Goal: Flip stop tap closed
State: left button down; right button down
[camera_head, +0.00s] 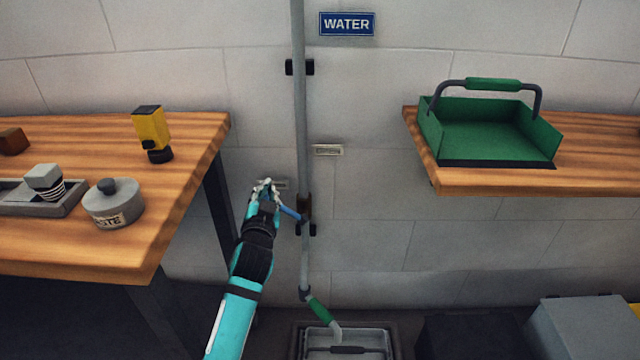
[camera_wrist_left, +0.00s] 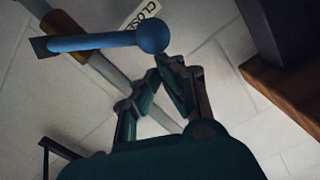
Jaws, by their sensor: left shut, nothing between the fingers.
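The stop tap has a blue lever (camera_head: 291,212) that sticks out to the left, tilted slightly up, from a brown valve body (camera_head: 305,207) on the grey wall pipe (camera_head: 300,120). My left gripper (camera_head: 266,186) is at the lever's free end, in front of the wall. In the left wrist view the lever (camera_wrist_left: 100,41) ends in a round blue knob. The left fingertips (camera_wrist_left: 165,72) are shut and empty just below the knob; I cannot tell whether they touch it. A label reading "CLOSE", partly hidden (camera_wrist_left: 138,14), shows behind the knob. My right gripper is out of view.
A wooden bench (camera_head: 190,190) at left holds a yellow-black item (camera_head: 151,130) and a grey pot (camera_head: 113,204). A wooden shelf (camera_head: 590,178) at right carries a green tray (camera_head: 490,132). A metal basin (camera_head: 350,338) sits below the pipe's green hose end (camera_head: 320,309).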

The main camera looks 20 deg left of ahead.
pick_arm(q)
jog(key=s+a+f+n+p, duration=0.1)
jog(key=a+f+n+p, duration=0.1)
jog(key=a+f+n, duration=0.3)
jog(key=shift+s+f+n, duration=0.2)
jog(key=shift+f+n, duration=0.85)
jog(key=shift+n, duration=0.05)
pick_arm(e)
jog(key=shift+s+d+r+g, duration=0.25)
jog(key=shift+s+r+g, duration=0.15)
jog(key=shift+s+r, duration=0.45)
